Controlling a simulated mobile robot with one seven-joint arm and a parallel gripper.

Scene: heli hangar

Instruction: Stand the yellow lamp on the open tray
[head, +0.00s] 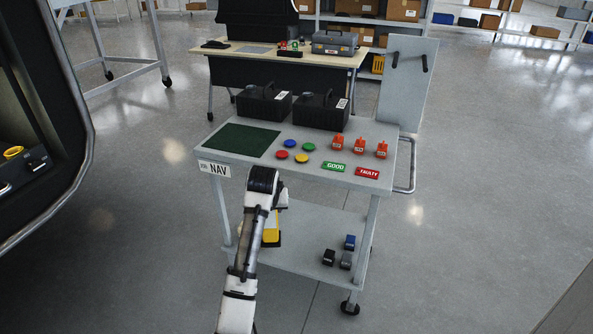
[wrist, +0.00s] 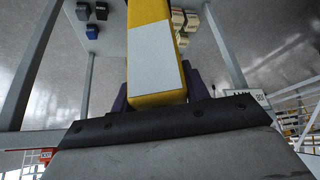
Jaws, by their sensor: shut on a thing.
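A yellow block-shaped body with a pale grey-white panel (wrist: 152,55), which I take to be the yellow lamp, sits between my gripper's dark fingers (wrist: 156,85) in the wrist view. The gripper is shut on it, and its far end runs out of the picture. In the head view my arm partly hides the lamp (head: 271,237), which shows low at the cart's front, below the top. I cannot tell whether it touches the lower shelf (head: 312,222). No single thing is clearly the open tray; the cart's top (head: 225,155) and lower shelf are both open surfaces.
The cart top holds a green mat (head: 238,140), coloured discs (head: 291,143), orange parts (head: 359,145) and two black boxes (head: 320,112). Small dark blocks (head: 346,256) lie at the lower shelf's right. A dark curved frame (head: 75,120) stands at left.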

